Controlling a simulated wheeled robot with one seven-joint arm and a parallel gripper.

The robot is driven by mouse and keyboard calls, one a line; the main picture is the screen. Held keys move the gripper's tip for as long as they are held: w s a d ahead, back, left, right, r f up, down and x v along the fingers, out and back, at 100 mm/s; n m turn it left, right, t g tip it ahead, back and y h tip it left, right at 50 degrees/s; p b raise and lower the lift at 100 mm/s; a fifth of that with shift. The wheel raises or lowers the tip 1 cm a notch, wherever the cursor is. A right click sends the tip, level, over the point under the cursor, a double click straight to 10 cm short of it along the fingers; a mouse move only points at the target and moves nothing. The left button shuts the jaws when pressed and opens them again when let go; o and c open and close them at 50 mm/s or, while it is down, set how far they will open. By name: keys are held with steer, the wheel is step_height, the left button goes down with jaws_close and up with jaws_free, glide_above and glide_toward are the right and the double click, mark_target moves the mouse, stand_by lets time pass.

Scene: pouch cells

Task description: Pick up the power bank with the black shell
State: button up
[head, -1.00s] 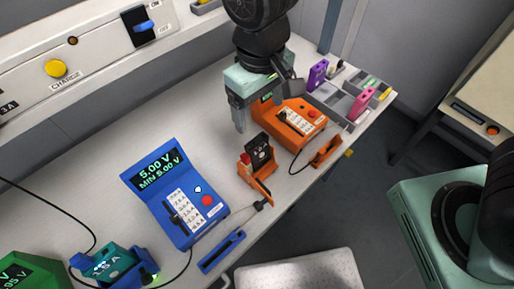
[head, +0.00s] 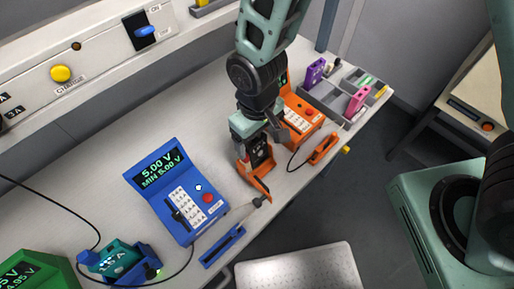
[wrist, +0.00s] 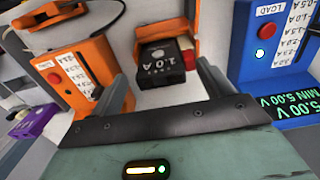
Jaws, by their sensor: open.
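The power bank with the black shell (head: 259,153) sits in an orange cradle (head: 261,187) in the middle of the bench. I see no contact.
An orange load tester (head: 303,118) stands close behind my gripper, a blue tester (head: 180,190) to the left. A teal power bank (head: 112,260) sits in a blue cradle at lower left.

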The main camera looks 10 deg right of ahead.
steer(key=c, duration=1.1)
